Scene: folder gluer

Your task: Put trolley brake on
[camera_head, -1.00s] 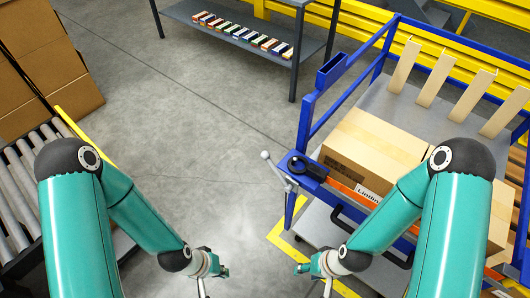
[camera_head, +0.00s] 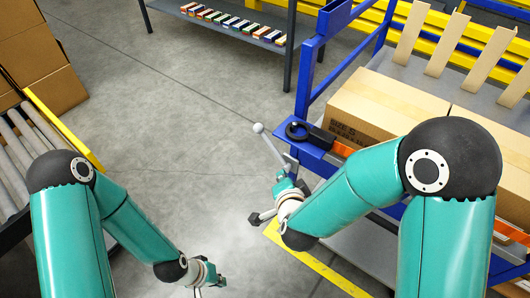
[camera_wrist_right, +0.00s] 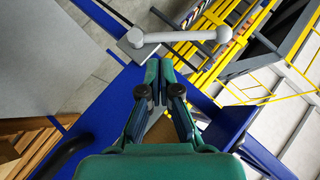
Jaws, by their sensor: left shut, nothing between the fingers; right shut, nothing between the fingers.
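The blue-framed trolley (camera_head: 312,95) stands at the right with cartons on it. Its grey brake lever (camera_head: 271,146) with a ball knob sticks up and to the left from the near corner. The lever (camera_wrist_right: 180,37) also shows in the right wrist view, lying across the picture just beyond the fingertips. My right gripper (camera_head: 282,180) is shut and empty by the lever's lower end. In the right wrist view the fingertips (camera_wrist_right: 160,68) are together below the lever bar; I cannot tell whether they touch it. My left gripper (camera_head: 221,281) is shut and empty, low over the floor.
Cartons (camera_head: 385,108) fill the deck. A roller conveyor (camera_head: 30,135) and stacked boxes (camera_head: 35,60) are at the left. The middle floor is clear.

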